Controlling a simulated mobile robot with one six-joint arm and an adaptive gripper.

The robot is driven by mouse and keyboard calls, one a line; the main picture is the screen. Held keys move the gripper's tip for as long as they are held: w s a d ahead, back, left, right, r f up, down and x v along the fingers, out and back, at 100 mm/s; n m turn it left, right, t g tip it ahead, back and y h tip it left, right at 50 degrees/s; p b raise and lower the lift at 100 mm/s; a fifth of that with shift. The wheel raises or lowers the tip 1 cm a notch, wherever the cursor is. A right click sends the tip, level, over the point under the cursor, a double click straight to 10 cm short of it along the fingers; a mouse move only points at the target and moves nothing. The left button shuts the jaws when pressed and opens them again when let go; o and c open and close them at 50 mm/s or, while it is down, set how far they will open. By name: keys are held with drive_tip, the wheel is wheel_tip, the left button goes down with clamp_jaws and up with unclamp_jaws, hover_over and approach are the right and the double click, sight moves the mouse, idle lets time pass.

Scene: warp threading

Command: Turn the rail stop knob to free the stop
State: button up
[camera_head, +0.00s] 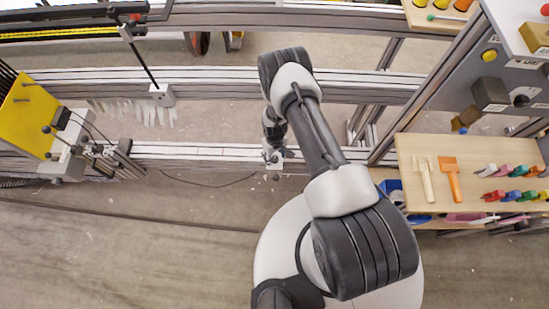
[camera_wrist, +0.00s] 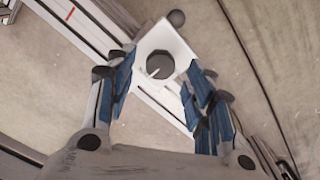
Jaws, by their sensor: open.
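The rail stop is a white block on the metal rail, seen in the wrist view (camera_wrist: 168,40). Its dark round knob (camera_wrist: 160,64) has a light pointer line and faces my camera. My gripper (camera_wrist: 160,85) is open, with a blue-padded finger on each side of the knob. I cannot tell whether either finger touches it. In the head view my gripper (camera_head: 273,158) is at the front rail, by the stop (camera_head: 274,165), which is small and partly hidden there.
The front rail (camera_head: 200,152) runs across the picture. A yellow plate (camera_head: 25,112) and clamp hardware stand at its left. The floor in front is clear at left.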

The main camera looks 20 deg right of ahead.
drive_tip(key=shift+f, duration=0.9)
drive_tip(key=shift+c, duration=0.2)
drive_tip(key=c, duration=1)
